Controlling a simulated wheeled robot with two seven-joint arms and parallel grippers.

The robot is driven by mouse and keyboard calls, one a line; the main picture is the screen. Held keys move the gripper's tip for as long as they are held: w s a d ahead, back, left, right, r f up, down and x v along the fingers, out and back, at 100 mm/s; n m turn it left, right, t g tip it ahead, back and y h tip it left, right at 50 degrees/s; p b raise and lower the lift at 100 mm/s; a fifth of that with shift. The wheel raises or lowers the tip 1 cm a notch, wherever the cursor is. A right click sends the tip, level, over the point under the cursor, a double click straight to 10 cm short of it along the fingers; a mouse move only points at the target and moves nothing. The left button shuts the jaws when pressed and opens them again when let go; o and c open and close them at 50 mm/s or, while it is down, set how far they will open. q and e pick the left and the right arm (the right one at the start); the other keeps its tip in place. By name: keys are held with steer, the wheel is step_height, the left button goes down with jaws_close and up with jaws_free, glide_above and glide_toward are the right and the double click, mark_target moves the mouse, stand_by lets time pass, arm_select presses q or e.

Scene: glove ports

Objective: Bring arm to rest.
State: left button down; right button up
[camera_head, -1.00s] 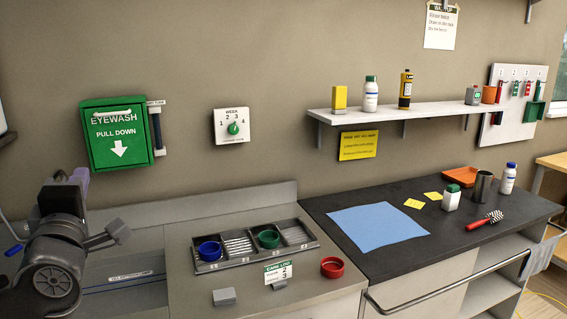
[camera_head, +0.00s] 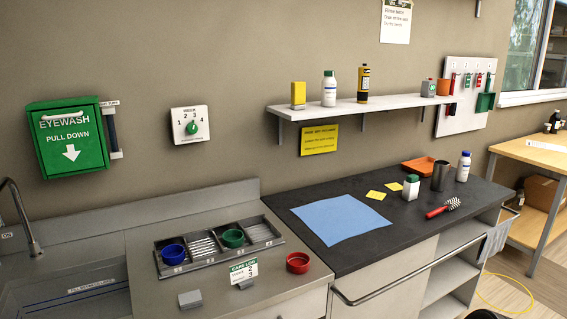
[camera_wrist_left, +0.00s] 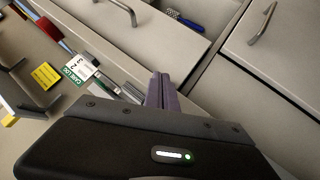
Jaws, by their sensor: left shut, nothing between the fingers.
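My left gripper (camera_wrist_left: 165,92) shows in the left wrist view with its two purple-grey fingers together and nothing between them. It is in front of grey cabinet fronts, and I see no contact with them. My left arm is out of the head view. My right gripper is in neither view.
A rail (camera_head: 420,270) runs along the counter front. A sink (camera_head: 65,290) is at left.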

arm_select(q)
steer(key=s+d+f+m+g+h, duration=0.1)
steer(key=s+d+f+m+g, duration=0.1)
steer(key=s+d+f, duration=0.45)
steer(key=s+d+f+m+g+h, duration=0.1)
steer(key=s+d+f+g, duration=0.25)
steer(key=f, duration=0.65)
steer(key=s+d+f+g, duration=0.1)
steer(key=s+d+f, duration=0.1)
steer(key=s, duration=0.3)
steer(key=s+d+f+m+g+h, duration=0.1)
steer(key=s+d+f, duration=0.1)
steer(key=s+f, duration=0.3)
steer(key=s+d+f+m+g, duration=0.1)
steer(key=s+d+f+g, duration=0.1)
steer(key=s, duration=0.4)
steer(key=shift+d+f+h, duration=0.3)
steer(key=shift+d+f, duration=0.25)
steer(key=shift+f, duration=0.15)
